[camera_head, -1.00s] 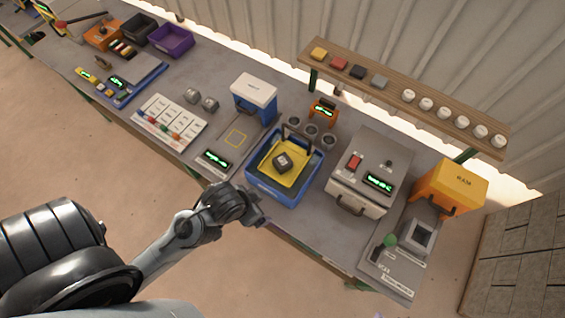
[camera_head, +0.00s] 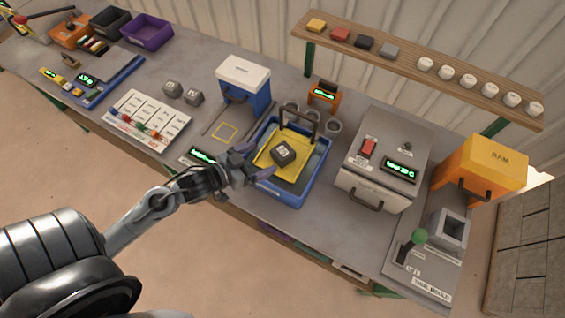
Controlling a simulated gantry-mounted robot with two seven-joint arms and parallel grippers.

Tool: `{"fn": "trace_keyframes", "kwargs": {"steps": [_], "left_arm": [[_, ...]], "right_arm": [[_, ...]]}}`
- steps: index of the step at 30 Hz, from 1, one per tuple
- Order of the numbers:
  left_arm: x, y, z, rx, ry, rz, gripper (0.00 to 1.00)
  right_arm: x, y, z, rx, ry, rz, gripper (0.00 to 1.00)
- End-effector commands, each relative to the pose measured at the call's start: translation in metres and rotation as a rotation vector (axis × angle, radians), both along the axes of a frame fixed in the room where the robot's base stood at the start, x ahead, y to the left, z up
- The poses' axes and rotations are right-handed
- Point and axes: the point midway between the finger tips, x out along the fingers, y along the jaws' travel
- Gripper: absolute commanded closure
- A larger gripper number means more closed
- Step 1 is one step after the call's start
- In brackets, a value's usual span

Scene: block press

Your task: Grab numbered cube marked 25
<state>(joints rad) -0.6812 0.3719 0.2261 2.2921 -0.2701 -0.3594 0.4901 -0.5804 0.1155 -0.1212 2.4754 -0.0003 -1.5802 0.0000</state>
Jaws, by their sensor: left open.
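A dark grey cube (camera_head: 283,153) with a light mark on its top sits on the yellow tray (camera_head: 266,165) inside the blue bin (camera_head: 290,198); its number is too small to read for certain. Two more grey cubes, one (camera_head: 172,88) and another (camera_head: 193,97), stand on the bench further left, their numbers unreadable. My left gripper (camera_head: 256,162) is open at the left edge of the blue bin, its fingers pointing right towards the dark cube and apart from it. My right gripper is not in view.
A dark handle frame (camera_head: 298,117) rises at the bin's back. A white-topped blue box (camera_head: 243,83) stands behind left, a grey heater box (camera_head: 380,165) to the right. A wooden shelf (camera_head: 400,65) runs behind. A number card (camera_head: 146,120) lies left.

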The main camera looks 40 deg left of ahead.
Motion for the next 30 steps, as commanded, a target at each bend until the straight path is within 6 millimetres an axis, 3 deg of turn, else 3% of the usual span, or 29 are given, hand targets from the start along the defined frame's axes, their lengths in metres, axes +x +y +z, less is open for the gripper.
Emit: {"fn": "trace_keyframes", "kwargs": {"steps": [1,6,18,30], "left_arm": [[-0.001,0.004,-0.017,0.013,0.004,-0.002,0.06],[-0.002,0.006,-0.031,0.025,0.012,-0.005,0.06],[0.039,0.0,-0.048,0.025,0.013,-0.004,0.06],[0.064,-0.005,-0.059,0.025,0.014,-0.004,0.06]], "right_arm": [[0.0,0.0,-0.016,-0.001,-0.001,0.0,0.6],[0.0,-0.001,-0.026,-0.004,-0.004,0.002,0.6],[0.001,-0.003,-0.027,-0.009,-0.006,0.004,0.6],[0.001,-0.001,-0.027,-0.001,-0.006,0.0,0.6]]}}
